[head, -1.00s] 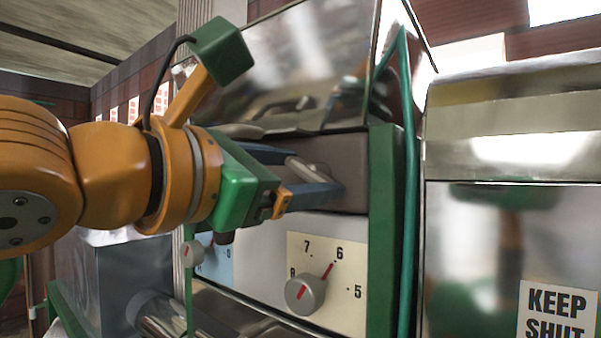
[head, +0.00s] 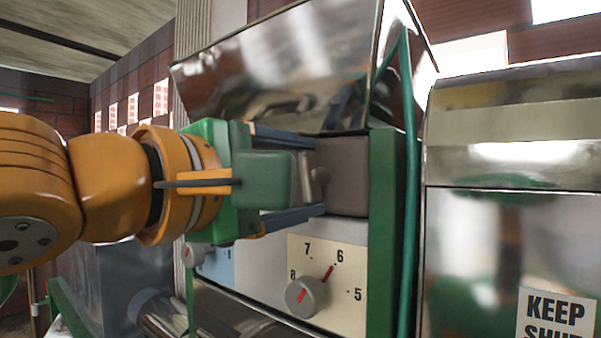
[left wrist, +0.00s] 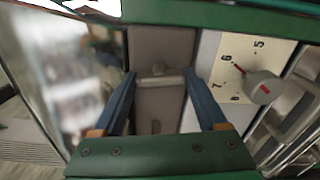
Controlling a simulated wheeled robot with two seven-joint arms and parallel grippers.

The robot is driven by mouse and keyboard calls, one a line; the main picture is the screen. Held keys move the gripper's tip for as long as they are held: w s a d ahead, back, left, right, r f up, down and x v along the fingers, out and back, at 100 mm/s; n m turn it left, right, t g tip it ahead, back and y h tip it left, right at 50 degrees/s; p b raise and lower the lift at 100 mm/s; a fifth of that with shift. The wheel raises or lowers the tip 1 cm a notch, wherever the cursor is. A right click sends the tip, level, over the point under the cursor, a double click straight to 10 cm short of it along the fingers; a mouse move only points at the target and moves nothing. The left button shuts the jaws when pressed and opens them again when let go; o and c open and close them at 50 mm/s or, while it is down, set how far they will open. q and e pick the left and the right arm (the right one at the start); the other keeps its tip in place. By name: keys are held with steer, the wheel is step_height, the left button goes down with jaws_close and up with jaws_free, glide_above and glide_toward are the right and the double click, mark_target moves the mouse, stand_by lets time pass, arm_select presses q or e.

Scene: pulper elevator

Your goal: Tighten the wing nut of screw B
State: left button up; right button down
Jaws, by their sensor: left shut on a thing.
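A pale wing nut (left wrist: 160,80) sits on the grey-brown panel (head: 345,175). In the left wrist view it lies crosswise between the tips of my left gripper (left wrist: 161,78), with a rounded knob-like end just above it. In the head view my left gripper (head: 318,172) comes in from the left, one blue finger above and one below, shut on the wing nut. There the wing nut is partly hidden behind my green wrist camera housing. No letter marking the screws is readable.
A dial knob (head: 305,295) on a numbered plate (head: 348,265) is close below the gripper. A smaller knob (head: 193,254) is at the left. A shiny hood (head: 290,65) overhangs the panel. A green post (head: 386,230) and a green hose (head: 408,150) stand just right.

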arm_select(q)
steer(key=shift+m, duration=0.8)
steer(key=o, duration=1.3)
steer(key=shift+s+a+f+b, duration=0.2)
steer(key=shift+s+a+b, duration=0.2)
steer(key=shift+s+b, duration=0.15)
steer(key=shift+s+a+f+b, duration=0.15)
steer(key=shift+s+a+b, duration=0.2)
steer(key=shift+s+b, duration=0.15)
steer(key=v, duration=0.3)
steer(key=b+v, duration=0.1)
steer(key=shift+s+a+r, duration=0.15)
steer(key=shift+s+r, duration=0.1)
steer(key=shift+r, duration=0.1)
steer(key=shift+w, duration=0.1)
